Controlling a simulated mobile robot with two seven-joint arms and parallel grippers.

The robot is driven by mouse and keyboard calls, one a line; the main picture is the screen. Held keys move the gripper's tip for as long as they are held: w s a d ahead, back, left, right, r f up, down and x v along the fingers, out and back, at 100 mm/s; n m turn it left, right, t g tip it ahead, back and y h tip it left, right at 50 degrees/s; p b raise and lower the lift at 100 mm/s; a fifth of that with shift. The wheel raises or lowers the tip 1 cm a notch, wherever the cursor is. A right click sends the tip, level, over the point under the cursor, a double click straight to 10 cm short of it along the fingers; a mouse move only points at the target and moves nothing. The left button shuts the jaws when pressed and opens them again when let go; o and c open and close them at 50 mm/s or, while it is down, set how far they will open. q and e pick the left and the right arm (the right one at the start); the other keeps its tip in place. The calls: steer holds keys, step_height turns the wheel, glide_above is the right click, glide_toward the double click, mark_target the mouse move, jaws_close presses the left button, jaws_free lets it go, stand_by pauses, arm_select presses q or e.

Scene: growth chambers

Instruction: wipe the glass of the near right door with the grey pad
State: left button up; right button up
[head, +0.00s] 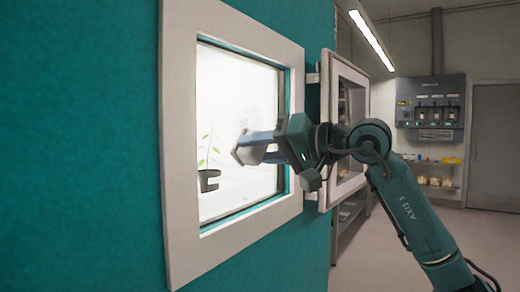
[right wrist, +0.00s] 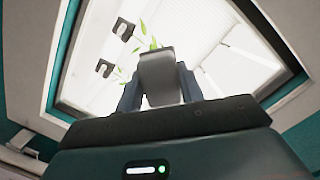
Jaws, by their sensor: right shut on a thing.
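My right gripper (head: 258,147) reaches in from the right in front of the near white-framed window (head: 292,50) in the teal wall. It is shut on the grey pad, which shows clearly between the fingers in the right wrist view (right wrist: 162,80). I cannot tell whether the pad touches glass. A second framed panel with a window, seemingly a door (head: 326,100), stands at a steep angle on hinges to the right, behind my arm. My left gripper is not in view.
A green plant in a dark pot (head: 208,181) stands inside the bright chamber, left of my gripper. The teal wall (head: 90,150) fills the left. A grey wall unit (head: 431,100) and a shelf with small items (head: 435,182) are at the back right. The floor there is open.

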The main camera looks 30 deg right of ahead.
steer(key=shift+p+x, duration=0.55)
steer(key=shift+x, duration=0.35)
steer(key=shift+d+r, duration=0.1)
